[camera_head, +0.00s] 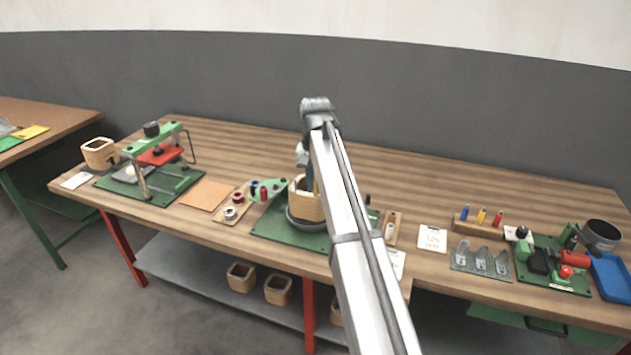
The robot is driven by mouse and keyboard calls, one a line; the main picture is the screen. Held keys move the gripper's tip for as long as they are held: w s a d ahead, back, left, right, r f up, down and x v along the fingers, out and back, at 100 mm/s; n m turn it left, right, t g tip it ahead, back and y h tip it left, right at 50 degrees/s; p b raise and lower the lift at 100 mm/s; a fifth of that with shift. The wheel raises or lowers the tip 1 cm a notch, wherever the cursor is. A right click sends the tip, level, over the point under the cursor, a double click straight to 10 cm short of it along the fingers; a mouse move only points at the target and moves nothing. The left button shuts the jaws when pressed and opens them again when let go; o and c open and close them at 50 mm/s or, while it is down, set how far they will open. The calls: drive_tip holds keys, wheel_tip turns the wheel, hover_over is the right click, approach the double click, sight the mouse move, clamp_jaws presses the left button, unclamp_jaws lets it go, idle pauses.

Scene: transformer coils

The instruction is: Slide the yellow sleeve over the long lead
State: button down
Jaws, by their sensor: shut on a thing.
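My gripper (311,182) points down at the wound coil (307,205), which stands on a round dark base on a green plate (275,228). My arm link hides the coil's right side and part of the gripper. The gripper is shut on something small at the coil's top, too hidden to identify. I cannot make out the long lead. A yellow piece (481,215) stands between a blue and a red one in a wooden rack (475,228) at the right; I cannot tell whether it is a sleeve.
A wooden tray of spools (232,207) and an orange mat (207,194) lie left of the coil. A green press (154,160) stands further left. Right are a white card (432,238), a green plate of tools (550,265), a dark pot (602,234) and a blue tray (612,276).

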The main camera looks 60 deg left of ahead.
drive_tip(key=c, duration=0.9)
unclamp_jaws()
drive_tip(key=shift+o, duration=0.4)
drive_tip(key=o, duration=0.3)
drive_tip(key=shift+r, duration=0.1)
drive_tip(key=shift+r, duration=3.95)
